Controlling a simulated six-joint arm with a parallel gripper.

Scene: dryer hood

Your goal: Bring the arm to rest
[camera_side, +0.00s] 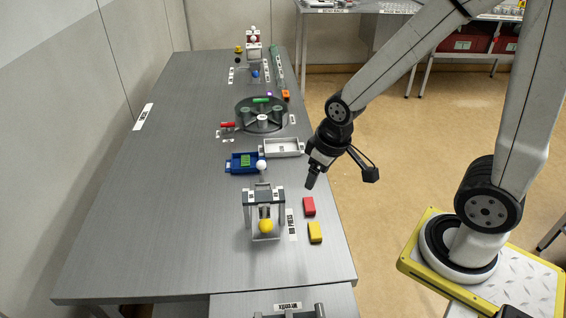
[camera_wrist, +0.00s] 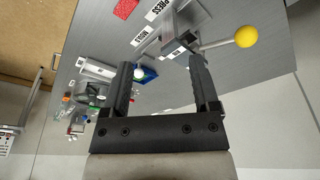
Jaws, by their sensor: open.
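My gripper (camera_side: 312,176) hangs above the right edge of the grey table (camera_side: 120,235), to the right of the white tray and above the red block. In the wrist view my gripper (camera_wrist: 163,78) shows its two dark fingers spread apart, with nothing held between them. A small press-like fixture (camera_side: 262,205) with a yellow ball knob (camera_side: 266,226) stands on the table to the left of my gripper. The knob also shows in the wrist view (camera_wrist: 246,37), beyond the right finger.
A red block (camera_side: 309,206) and a yellow block (camera_side: 315,232) lie near the table's right edge. A blue tray (camera_side: 236,168), a white tray (camera_side: 298,147) and a dark round fixture (camera_side: 247,121) stand farther back. The table's left side is clear.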

